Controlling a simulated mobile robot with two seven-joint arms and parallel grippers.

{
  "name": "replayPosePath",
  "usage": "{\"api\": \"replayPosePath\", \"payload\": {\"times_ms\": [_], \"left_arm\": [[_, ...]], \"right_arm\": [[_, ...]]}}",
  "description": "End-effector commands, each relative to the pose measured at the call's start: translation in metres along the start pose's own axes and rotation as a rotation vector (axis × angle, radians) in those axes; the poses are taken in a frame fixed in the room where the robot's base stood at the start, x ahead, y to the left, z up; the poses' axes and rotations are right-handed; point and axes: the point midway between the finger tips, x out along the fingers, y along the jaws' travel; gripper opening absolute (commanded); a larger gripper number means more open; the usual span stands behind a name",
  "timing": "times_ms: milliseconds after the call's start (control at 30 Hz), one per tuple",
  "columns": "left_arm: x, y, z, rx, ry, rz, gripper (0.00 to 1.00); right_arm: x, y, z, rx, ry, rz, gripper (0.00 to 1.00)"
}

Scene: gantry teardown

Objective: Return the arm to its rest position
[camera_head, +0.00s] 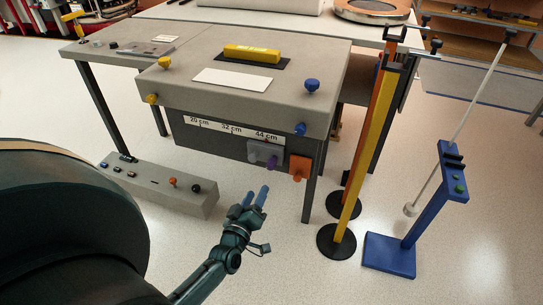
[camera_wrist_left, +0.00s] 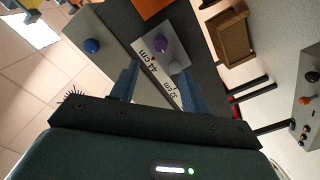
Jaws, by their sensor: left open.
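My left gripper (camera_head: 256,197) is in front of and below the grey gantry table's front panel, with its blue fingers apart and nothing between them. It also shows in the left wrist view (camera_wrist_left: 158,85), fingers open toward the panel. A grey plate with a purple knob (camera_head: 270,161) sits on the panel by the 44 cm mark, and shows in the wrist view (camera_wrist_left: 162,45) beyond the fingers. The gripper is apart from it. An orange block (camera_head: 299,167) is to the plate's right. My right gripper is not in view.
A grey control box (camera_head: 160,187) lies on the floor left of the gripper. Yellow (camera_head: 372,150) and orange posts on black round bases stand to the right, then a blue stand (camera_head: 424,200) with a white rod. The speckled floor in front is clear.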

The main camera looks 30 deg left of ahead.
Motion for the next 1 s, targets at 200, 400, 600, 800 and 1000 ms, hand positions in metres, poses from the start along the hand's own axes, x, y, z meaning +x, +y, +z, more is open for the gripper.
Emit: {"api": "replayPosePath", "payload": {"times_ms": [200,400,600,800,1000], "left_arm": [[-0.001,0.001,0.0,0.003,-0.003,0.002,0.46],[-0.03,0.036,0.011,0.136,-0.117,0.079,0.46],[-0.098,0.106,0.024,0.408,-0.312,0.225,0.46],[-0.145,0.151,0.019,0.582,-0.409,0.312,0.46],[-0.18,0.183,0.006,0.704,-0.465,0.368,0.46]], "right_arm": [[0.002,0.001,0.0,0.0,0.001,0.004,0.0],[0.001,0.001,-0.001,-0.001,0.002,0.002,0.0],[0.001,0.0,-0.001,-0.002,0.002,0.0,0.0],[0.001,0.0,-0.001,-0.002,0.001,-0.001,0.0],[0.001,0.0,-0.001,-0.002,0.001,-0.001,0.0]]}}
